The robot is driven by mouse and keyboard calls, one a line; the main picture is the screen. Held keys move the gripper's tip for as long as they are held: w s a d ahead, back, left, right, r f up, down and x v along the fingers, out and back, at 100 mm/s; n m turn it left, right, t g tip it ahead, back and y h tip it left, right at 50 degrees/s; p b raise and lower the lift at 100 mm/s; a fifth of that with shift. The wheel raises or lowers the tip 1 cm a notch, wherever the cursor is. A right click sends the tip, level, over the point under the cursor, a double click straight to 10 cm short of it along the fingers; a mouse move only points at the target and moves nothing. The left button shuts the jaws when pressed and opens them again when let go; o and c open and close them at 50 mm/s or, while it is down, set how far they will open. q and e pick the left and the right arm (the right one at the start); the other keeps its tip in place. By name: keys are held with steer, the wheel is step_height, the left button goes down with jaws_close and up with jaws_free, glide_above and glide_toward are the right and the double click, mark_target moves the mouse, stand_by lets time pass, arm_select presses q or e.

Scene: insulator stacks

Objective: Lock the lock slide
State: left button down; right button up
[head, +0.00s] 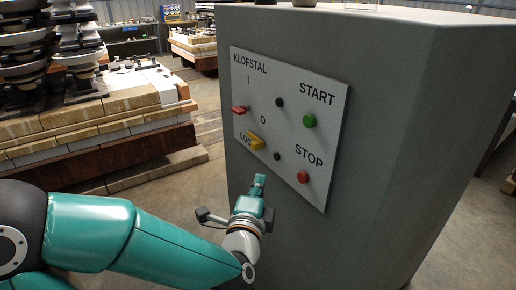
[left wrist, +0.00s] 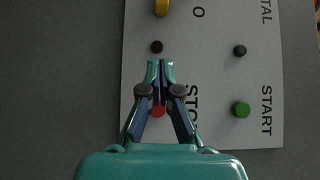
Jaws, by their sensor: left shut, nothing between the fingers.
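The yellow lock slide (head: 256,141) sits on the lower left of the white control panel (head: 325,135), beside lettering that it partly covers. In the left wrist view the yellow slide (left wrist: 161,7) shows at the top edge, cut off by the frame. My left gripper (head: 260,180) is in front of the panel's lower edge, below the slide and apart from it. In the left wrist view its fingertips (left wrist: 160,66) are together and empty, pointing toward a black knob and the slide beyond. My right gripper is not in view.
The panel is on a grey cabinet (head: 400,130). It also carries a red switch (head: 240,110), a green START button (head: 309,121), a red STOP button (head: 303,177) and black knobs (head: 280,102). Insulator stacks (head: 75,40) stand on pallets at the left. Floor lies between.

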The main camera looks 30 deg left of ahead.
mark_target(252, 148)
arm_select(q)
steer(key=p+x, duration=0.2)
steer(key=x, duration=0.1)
steer(key=a+p+x, duration=0.1)
steer(key=p+x, duration=0.1)
steer(key=x, duration=0.2)
steer(key=s+a+p+x, duration=0.1)
steer(key=p+x, duration=0.1)
steer(key=x, duration=0.2)
steer(key=shift+p, duration=0.4)
steer(key=shift+w+a, duration=0.25)
steer(key=shift+a, duration=0.15)
steer(key=a, duration=0.1)
steer(key=w+a+b, duration=0.1)
steer(key=a, duration=0.1)
steer(key=shift+w+f, duration=0.1)
steer(key=shift+f, duration=0.05)
steer(key=shift+a, duration=0.15)
steer(key=shift+r, duration=0.25)
